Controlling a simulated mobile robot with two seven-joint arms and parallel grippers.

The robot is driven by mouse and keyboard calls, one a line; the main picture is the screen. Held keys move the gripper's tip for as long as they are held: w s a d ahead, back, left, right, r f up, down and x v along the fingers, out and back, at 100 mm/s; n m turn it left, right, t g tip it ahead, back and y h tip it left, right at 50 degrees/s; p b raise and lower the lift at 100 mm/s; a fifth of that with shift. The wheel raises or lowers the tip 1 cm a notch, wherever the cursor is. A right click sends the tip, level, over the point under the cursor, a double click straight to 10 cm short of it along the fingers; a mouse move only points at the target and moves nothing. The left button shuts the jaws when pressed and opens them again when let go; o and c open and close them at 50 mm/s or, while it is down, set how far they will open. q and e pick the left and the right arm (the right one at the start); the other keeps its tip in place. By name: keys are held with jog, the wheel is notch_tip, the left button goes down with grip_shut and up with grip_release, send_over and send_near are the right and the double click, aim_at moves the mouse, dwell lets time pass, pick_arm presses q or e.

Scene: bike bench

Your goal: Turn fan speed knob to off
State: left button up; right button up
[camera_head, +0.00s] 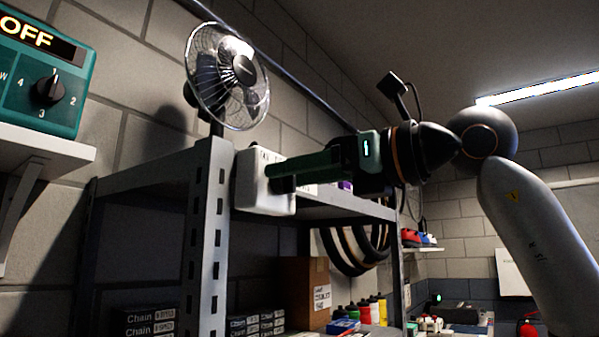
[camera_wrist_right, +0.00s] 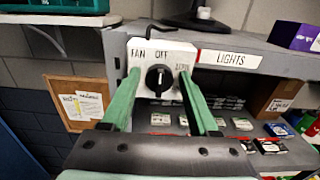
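The white fan control box (camera_head: 264,182) is on the shelf's front corner in the head view. In the right wrist view the box (camera_wrist_right: 189,50) reads FAN and OFF, with a smaller label at right that I cannot read. Its black round knob (camera_wrist_right: 159,78) has a pale pointer mark that looks roughly upright, toward OFF. My right gripper (camera_head: 280,178) reaches in from the right. In its wrist view the green fingers (camera_wrist_right: 160,80) are apart, one on each side of the knob, with gaps visible. My left gripper is not in view.
A caged fan (camera_head: 226,76) stands above the box on the metal shelf (camera_head: 216,230). A teal device (camera_head: 45,70) with an OFF display and numbered dial sits on a white shelf at left. A LIGHTS label (camera_wrist_right: 230,58) is right of the box. Boxes and bottles fill the lower shelf.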

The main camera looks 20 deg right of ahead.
grip_shut()
dwell(0.3)
jog(key=shift+m, duration=0.5)
jog(key=shift+o, duration=1.4)
grip_release()
jog(key=shift+d, duration=0.1)
